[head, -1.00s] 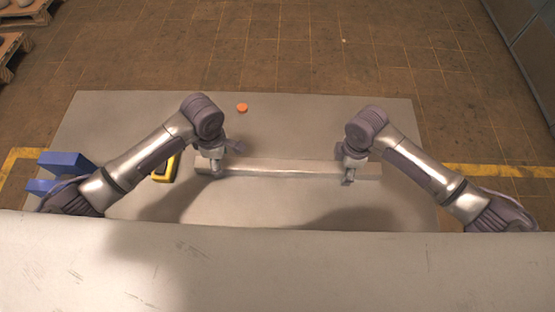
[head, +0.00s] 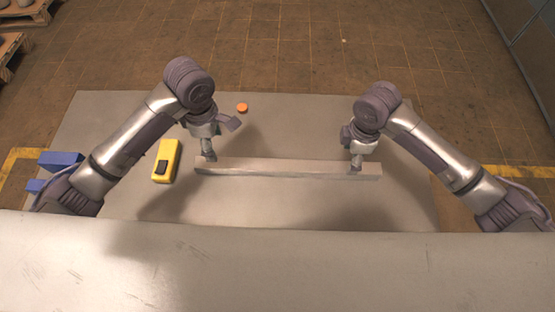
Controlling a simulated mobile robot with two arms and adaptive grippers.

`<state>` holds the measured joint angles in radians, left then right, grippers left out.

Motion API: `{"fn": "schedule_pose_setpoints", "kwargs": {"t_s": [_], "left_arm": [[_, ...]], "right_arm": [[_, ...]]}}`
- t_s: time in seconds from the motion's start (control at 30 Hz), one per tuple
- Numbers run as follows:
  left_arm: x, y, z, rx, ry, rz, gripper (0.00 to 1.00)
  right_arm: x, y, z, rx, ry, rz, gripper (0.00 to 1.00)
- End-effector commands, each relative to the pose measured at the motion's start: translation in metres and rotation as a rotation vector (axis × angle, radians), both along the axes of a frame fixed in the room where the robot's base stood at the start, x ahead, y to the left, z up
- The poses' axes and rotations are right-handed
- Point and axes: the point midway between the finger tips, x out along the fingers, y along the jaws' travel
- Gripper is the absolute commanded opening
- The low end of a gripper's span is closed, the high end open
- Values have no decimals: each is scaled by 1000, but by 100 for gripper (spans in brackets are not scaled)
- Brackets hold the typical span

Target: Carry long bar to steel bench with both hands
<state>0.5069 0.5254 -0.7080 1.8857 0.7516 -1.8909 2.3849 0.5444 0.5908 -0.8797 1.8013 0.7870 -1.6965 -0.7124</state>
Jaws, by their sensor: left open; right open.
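The long bar (head: 285,168) is a pale grey metal beam lying crosswise on the grey steel bench (head: 300,210). My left gripper (head: 215,148) is open above the bar's left end, with one finger in front of the bar's back edge and the other spread to the right. My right gripper (head: 357,157) is open above the bar near its right end. Neither gripper holds the bar. The parts of the bar's far edge behind the fingers are hidden.
A yellow device with a black part (head: 167,160) lies left of the bar. A small orange disc (head: 242,107) lies near the bench's back edge. Blue blocks (head: 60,160) sit at the left edge. A plain grey surface (head: 280,265) fills the foreground. The bench front is clear.

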Motion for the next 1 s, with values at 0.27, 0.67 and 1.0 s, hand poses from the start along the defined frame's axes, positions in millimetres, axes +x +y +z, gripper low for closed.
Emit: {"fn": "schedule_pose_setpoints", "kwargs": {"t_s": [0.27,0.67,1.0], "left_arm": [[0,0,0,0,0,0,66],[0,0,0,0,0,0,66],[0,0,0,0,1,0,66]], "right_arm": [[0,0,42,0,-1,1,66],[0,0,48,0,1,1,66],[0,0,47,0,1,1,66]]}}
